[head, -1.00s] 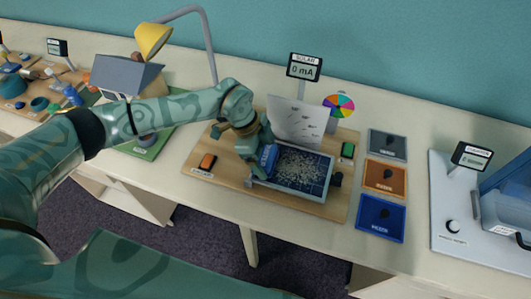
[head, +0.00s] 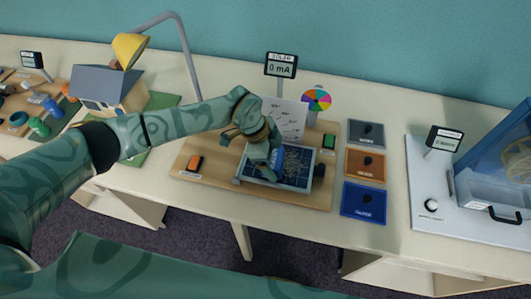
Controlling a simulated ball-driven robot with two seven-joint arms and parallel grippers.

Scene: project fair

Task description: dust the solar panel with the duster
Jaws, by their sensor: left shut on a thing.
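The solar panel (head: 301,166) is a dark blue gridded plate in a light frame, on a wooden board (head: 200,150) at the middle of the table. Its visible right part looks mostly dark, with some pale specks. My left gripper (head: 271,166) reaches in from the left, over the panel's left-middle part. It is shut on the duster (head: 278,156), whose blue part shows beside the fingers. The duster is at the panel's surface; I cannot tell whether it touches. The gripper and duster hide part of the panel. My right gripper is not in view.
Behind the panel stand a white sheet (head: 286,118), a colour wheel (head: 316,98) and a meter (head: 281,66) reading 0 mA. An orange switch (head: 195,163) lies left. Three coloured tiles, including a blue one (head: 363,203), lie right. A lamp (head: 129,50) and model house stand left.

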